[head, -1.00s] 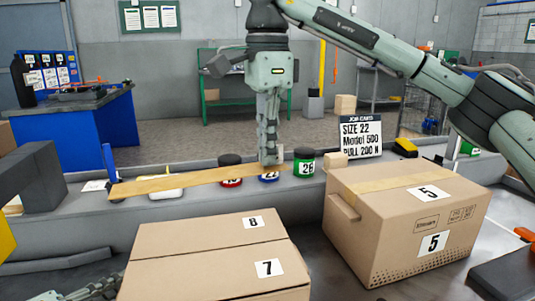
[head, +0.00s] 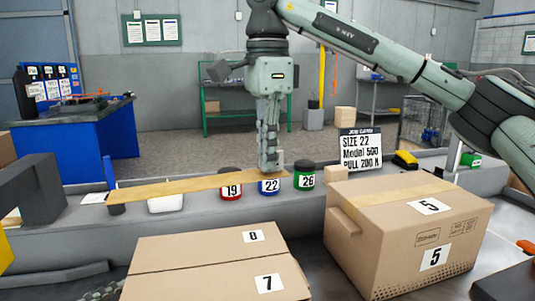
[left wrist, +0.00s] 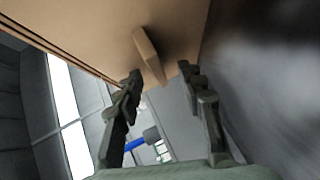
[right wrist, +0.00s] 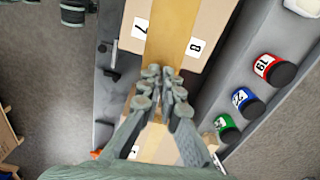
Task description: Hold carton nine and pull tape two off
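A carton (head: 190,262) with labels 8 and 7 stands at the front centre; no 9 is readable. A long tan tape strip (head: 180,187) is off the carton, in the air above and behind it. My right gripper (head: 270,165) is shut on the strip's right end; the right wrist view shows the strip (right wrist: 176,35) running out from the fingertips (right wrist: 160,78). My left gripper (left wrist: 160,75) is open, fingers apart, just short of a cardboard tab (left wrist: 149,55) on a carton's side. In the head view only a bit of my left arm shows, low at the left.
A second carton (head: 400,240) labelled 5, with tape along its top, stands at the right. Behind are jars 19 (head: 232,190), 22 (head: 268,186) and 26 (head: 304,180), and a job card (head: 361,150). A dark block (head: 35,190) stands at the left.

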